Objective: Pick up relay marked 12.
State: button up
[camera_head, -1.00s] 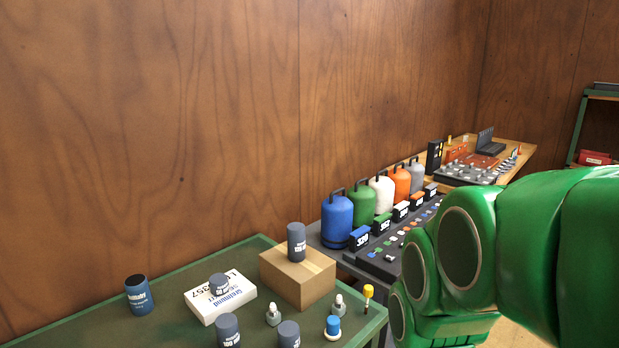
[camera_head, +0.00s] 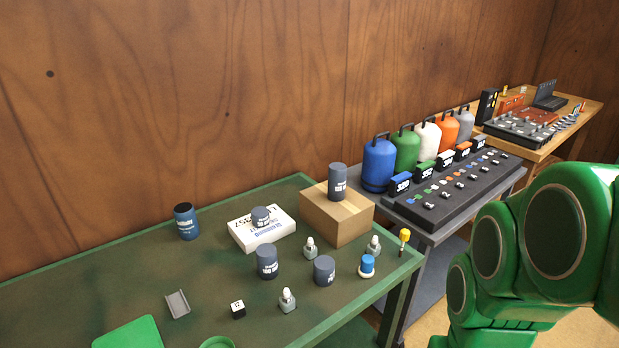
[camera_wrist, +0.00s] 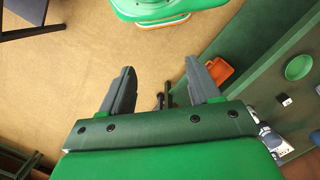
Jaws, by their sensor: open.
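The relay marked 12 (camera_head: 238,309) is a small black block with a white top reading "12". It stands on the green table (camera_head: 60,290) near the front, left of a grey bottle-shaped piece. In the wrist view the small black-and-white block at right (camera_wrist: 284,100) looks like the same relay. In the head view my green arm shows at right, but the gripper is out of frame.
Near the relay are a grey bracket (camera_head: 177,304), a green tray (camera_head: 129,334), a grey bottle-shaped piece (camera_head: 287,300) and dark cylinders (camera_head: 267,262). A cardboard box (camera_head: 336,217) stands behind. An orange piece (camera_wrist: 210,72) shows in the wrist view. A second bench with gas bottles is beyond.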

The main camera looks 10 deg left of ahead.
jog(key=w+a+f+n+h, duration=0.25)
jog(key=w+a+n, duration=0.3)
jog(key=w, duration=0.45)
jog(key=w+a+f+n+h, duration=0.1)
jog(key=w+a+n+h, duration=0.4)
jog(key=w, duration=0.5)
jog(key=n+t+h, duration=0.3)
jog(key=n+t, duration=0.4)
jog(key=n, duration=0.5)
send_over(235, 307)
jog(key=s+d, duration=0.1)
jog(key=d, duration=0.4)
notch_tip(235, 307, down, 13)
jog(key=s+a+f+n+t, duration=0.1)
jog(key=a+f, duration=0.1)
jog(key=a, duration=0.1)
jog(key=s+a+f+n+t, duration=0.1)
jog(key=a+f, duration=0.1)
jog(key=a, duration=0.1)
jog(key=s+a+f+n+t, duration=0.1)
jog(key=a+f, duration=0.1)
jog(key=a, duration=0.2)
jog(key=shift+s+a+f, duration=0.1)
jog(key=shift+x, duration=3.85)
